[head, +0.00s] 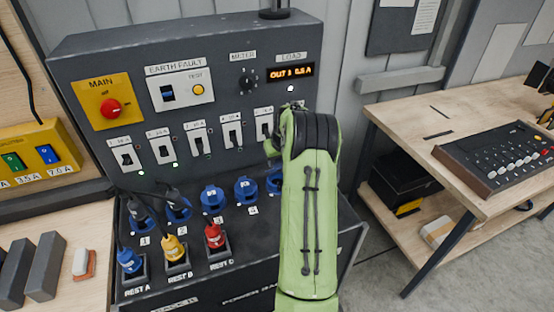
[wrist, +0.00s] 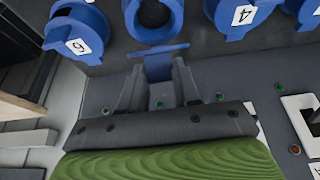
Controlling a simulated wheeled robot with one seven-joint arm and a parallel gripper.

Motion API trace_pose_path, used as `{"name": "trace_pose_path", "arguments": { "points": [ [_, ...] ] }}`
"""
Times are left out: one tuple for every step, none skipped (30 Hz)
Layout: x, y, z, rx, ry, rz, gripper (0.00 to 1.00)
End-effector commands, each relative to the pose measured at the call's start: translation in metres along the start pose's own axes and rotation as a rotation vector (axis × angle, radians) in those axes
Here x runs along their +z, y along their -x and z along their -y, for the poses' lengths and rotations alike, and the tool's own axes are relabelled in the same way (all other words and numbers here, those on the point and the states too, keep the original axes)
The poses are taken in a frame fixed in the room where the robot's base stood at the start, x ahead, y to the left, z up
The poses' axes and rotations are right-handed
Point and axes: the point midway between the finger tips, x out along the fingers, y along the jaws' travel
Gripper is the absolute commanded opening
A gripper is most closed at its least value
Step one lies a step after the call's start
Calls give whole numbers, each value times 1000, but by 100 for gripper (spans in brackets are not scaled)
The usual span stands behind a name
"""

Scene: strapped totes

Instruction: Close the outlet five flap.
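Outlet five (wrist: 152,14) is the blue socket at the top middle of the wrist view, between the ones labelled 6 and 4. Its dark round opening is uncovered. Its blue flap (wrist: 160,62) stands open, away from the opening on the side toward my gripper. My gripper (wrist: 158,75) has its two grey fingers apart, with the flap's edge near the gap between the tips. I cannot tell whether they touch it. In the head view, outlet five (head: 273,182) is partly hidden by my green arm, and my fingers are hidden.
Covered outlets 6 (wrist: 75,35) and 4 (wrist: 240,18) flank it closely. A row of switches (head: 197,138) lies above the outlets. A workbench (head: 400,120) stands at right.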

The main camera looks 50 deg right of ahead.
Motion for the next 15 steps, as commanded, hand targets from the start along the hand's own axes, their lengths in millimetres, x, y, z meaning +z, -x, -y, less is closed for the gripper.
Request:
{"name": "trace_pose_path", "arguments": {
  "points": [
    [0,0,0,0,0,0,10],
    [0,0,0,0,0,0,5],
    [0,0,0,0,0,0,0],
    [0,0,0,0,0,0,0],
    [0,0,0,0,0,0,0],
    [0,0,0,0,0,0,0],
    [0,0,0,0,0,0,0],
    [0,0,0,0,0,0,0],
    [0,0,0,0,0,0,0],
    [0,0,0,0,0,-1,0],
    [0,0,0,0,0,-2,0],
    [1,0,0,0,0,-5,0],
    [1,-1,0,0,0,-9,0],
    [1,-1,0,0,0,-14,0],
    [2,-2,0,1,0,-21,0]
  ]
}}
